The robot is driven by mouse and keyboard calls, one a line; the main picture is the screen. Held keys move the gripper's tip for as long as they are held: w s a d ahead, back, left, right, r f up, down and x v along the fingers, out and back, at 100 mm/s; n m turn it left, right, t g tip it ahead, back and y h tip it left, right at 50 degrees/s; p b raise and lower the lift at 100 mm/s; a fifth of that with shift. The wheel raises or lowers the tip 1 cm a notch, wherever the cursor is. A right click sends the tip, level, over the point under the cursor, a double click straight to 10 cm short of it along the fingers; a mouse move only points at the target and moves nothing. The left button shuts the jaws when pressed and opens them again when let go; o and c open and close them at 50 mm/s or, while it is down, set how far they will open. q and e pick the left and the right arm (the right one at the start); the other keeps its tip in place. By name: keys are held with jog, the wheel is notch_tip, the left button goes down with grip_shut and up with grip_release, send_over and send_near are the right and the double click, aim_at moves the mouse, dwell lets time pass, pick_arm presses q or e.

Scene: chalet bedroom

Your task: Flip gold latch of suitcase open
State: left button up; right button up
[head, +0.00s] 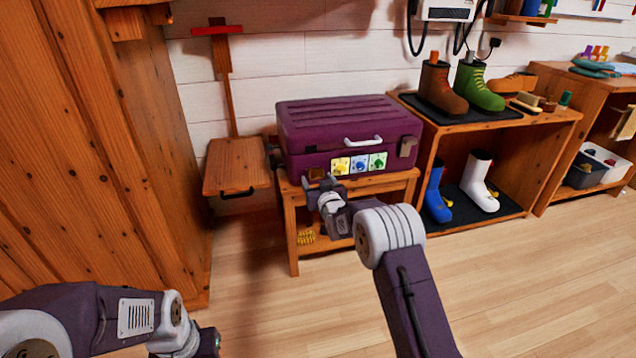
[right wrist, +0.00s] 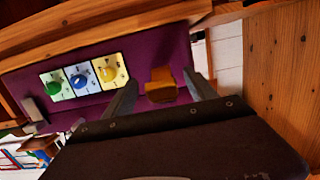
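A purple suitcase (head: 340,125) with a white handle (head: 362,141) rests closed on a low wooden stand. Its gold latch (head: 316,174) is at the front left and also shows in the right wrist view (right wrist: 161,86). A greyish-brown latch (head: 408,147) is at the front right. My right gripper (head: 318,188) is at the suitcase's front left, close to the gold latch. In the right wrist view its two fingers are spread and empty, with the gold latch between their tips; contact is unclear. My left gripper (head: 208,343) is low at the left, its fingers hidden.
Three picture tiles with yellow, blue and green knobs (head: 360,164) are on the suitcase front. A shoe rack (head: 545,140) with boots stands at the right. A wooden wall seat (head: 236,165) and a tall wooden cabinet (head: 110,130) are at the left. The front floor is clear.

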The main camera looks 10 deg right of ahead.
jog(key=s+r, duration=0.1)
jog(key=s, duration=0.8)
jog(key=shift+d+p, duration=0.3)
jog(key=shift+d, duration=0.05)
jog(key=shift+r, duration=0.15)
